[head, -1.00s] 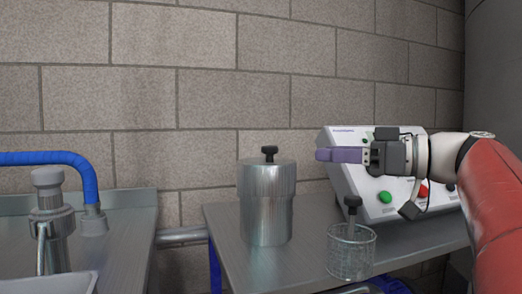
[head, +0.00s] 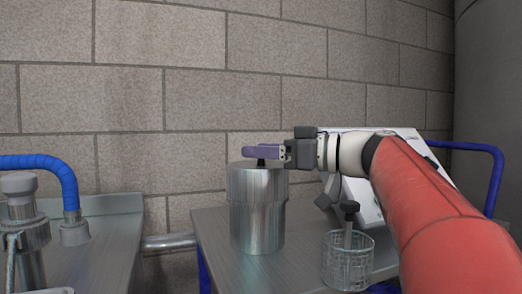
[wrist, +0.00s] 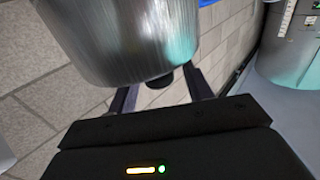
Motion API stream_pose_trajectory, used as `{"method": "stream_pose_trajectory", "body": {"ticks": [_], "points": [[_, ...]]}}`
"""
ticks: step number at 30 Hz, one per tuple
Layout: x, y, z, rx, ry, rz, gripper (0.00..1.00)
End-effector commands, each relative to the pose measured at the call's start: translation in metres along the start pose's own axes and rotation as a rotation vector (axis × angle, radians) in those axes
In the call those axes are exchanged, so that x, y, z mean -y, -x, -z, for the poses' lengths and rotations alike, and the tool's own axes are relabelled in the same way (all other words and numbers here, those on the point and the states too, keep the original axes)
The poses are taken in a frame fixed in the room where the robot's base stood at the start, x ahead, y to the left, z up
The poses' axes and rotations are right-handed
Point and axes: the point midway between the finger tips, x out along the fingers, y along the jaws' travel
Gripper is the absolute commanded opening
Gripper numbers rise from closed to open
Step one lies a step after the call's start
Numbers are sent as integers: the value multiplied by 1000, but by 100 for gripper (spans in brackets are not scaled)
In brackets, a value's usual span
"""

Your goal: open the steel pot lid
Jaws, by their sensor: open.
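The steel pot (head: 257,215) stands upright on a steel table in the head view, its lid (head: 243,168) on top. The lid's black knob (head: 261,162) is partly hidden behind the purple fingers. My gripper (head: 263,151) reaches in from the right at knob height, its fingers level. In the wrist view the pot (wrist: 130,35) fills the upper left with its lid end downward. The knob (wrist: 162,77) shows there between the two spread fingers of my gripper (wrist: 162,90). The fingers look open and apart from the knob.
A white control box (head: 370,205) is behind my arm. A sink fitting with a blue hose (head: 45,165) is at the left. The brick wall is close behind.

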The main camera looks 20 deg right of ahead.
Motion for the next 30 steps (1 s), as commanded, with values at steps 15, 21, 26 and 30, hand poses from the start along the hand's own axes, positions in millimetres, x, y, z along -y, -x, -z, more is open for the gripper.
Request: {"method": "stream_pose_trajectory", "body": {"ticks": [15, 21, 26, 30], "points": [[0, -8, 0, 0, 0, -1, 36], [0, -8, 0, 0, 0, 0, 10], [0, -8, 0, 0, 0, 0, 0], [0, -8, 1, 4, -4, 0, 0]]}}
